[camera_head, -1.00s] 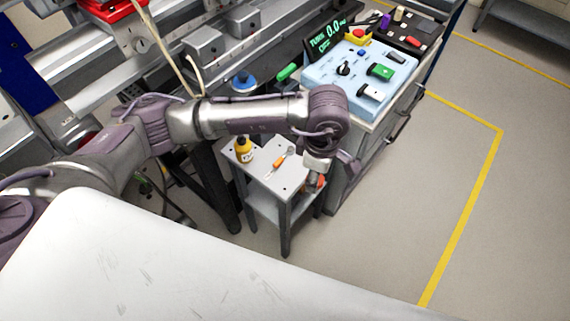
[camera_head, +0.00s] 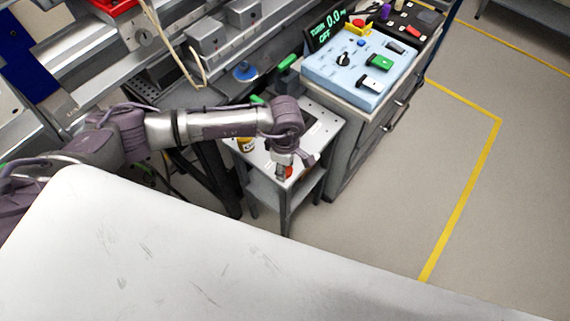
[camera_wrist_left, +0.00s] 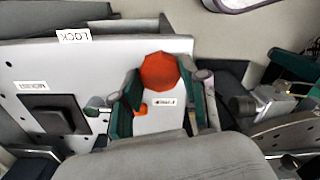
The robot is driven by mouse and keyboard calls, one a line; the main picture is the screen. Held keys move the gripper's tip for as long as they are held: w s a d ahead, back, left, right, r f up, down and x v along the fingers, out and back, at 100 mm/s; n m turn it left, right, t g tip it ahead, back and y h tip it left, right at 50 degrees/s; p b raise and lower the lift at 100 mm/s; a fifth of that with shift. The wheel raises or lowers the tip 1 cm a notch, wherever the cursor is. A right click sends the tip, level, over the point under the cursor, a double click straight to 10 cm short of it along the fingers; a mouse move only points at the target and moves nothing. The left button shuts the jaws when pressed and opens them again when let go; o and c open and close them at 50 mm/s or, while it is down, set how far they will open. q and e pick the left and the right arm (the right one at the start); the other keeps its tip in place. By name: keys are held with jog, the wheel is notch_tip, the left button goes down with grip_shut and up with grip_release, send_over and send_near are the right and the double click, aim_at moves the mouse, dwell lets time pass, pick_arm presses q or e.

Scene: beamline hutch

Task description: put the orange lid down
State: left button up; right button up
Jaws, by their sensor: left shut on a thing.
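My left gripper (camera_head: 284,172) is above the front part of a small grey side table (camera_head: 325,115) in the head view. It is shut on the orange lid (camera_head: 289,171), which shows only as a small patch there. In the left wrist view the orange lid (camera_wrist_left: 160,71) is a flat, many-sided disc at the tips of the left gripper's fingers (camera_wrist_left: 163,92). The pale tabletop (camera_wrist_left: 90,65) lies behind it. I cannot tell whether the lid touches the tabletop. My right gripper is not in view.
A small orange thing (camera_wrist_left: 140,109) shows beside a finger in the left wrist view. A light-blue control box (camera_head: 345,75) sits on a cabinet behind right. Open floor lies right.

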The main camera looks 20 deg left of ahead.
pick_arm(q)
jog(key=shift+f, duration=0.2)
jog(key=o, duration=1.3)
jog(key=shift+r, duration=0.1)
jog(key=shift+r, duration=0.3)
jog(key=shift+r+b, duration=0.95)
jog(key=shift+r, duration=4.9)
